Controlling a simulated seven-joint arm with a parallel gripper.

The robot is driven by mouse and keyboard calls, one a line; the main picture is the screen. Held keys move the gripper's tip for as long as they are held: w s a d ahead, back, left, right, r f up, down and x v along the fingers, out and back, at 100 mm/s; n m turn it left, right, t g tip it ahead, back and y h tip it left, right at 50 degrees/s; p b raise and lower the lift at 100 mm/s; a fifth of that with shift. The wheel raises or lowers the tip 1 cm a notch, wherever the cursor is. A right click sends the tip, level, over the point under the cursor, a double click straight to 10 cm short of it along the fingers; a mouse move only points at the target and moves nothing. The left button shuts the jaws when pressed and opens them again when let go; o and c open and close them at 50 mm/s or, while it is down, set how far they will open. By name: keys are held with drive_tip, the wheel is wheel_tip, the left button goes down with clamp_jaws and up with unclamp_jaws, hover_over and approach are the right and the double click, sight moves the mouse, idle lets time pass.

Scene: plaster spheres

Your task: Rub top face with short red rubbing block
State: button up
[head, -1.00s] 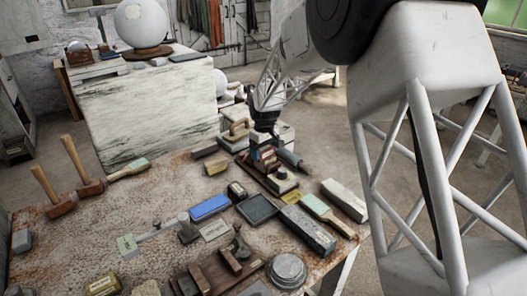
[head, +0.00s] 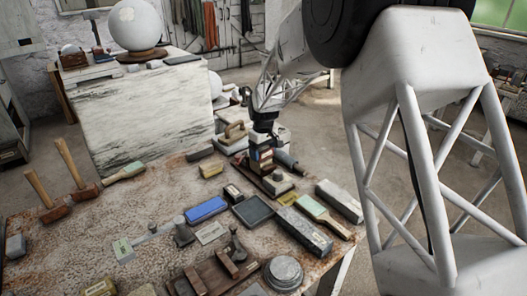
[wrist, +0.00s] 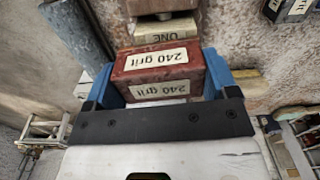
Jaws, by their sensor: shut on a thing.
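The short red rubbing block (wrist: 160,74) fills the space between my gripper's blue fingers in the wrist view, with "240 grit" labels on two faces. My gripper (wrist: 163,80) is shut on it, one finger at each end. In the head view my gripper (head: 262,160) points down over the back right of the bench, at a dark rack of blocks. Whether the block touches its rack is hidden. A large white marked block (head: 150,110) stands behind the bench, carrying a white plaster sphere (head: 135,24); which top face is meant I cannot tell.
A pale block labelled "ONE" (wrist: 165,30) lies just beyond the red block. A grey cylinder (wrist: 75,28) is close at left.

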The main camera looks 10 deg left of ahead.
drive_tip(key=shift+s+a, duration=0.6)
drive_tip(key=shift+s, duration=0.15)
drive_tip(key=shift+s+a, duration=0.1)
drive_tip(key=shift+s+a+f, duration=0.15)
drive_tip(key=shift+s+a, duration=0.5)
drive_tip(key=shift+s, duration=0.1)
drive_tip(key=shift+d, duration=0.1)
drive_tip(key=shift+w+d+r, duration=0.65)
drive_tip(key=shift+w+r, duration=0.15)
drive_tip(key=shift+w, duration=0.05)
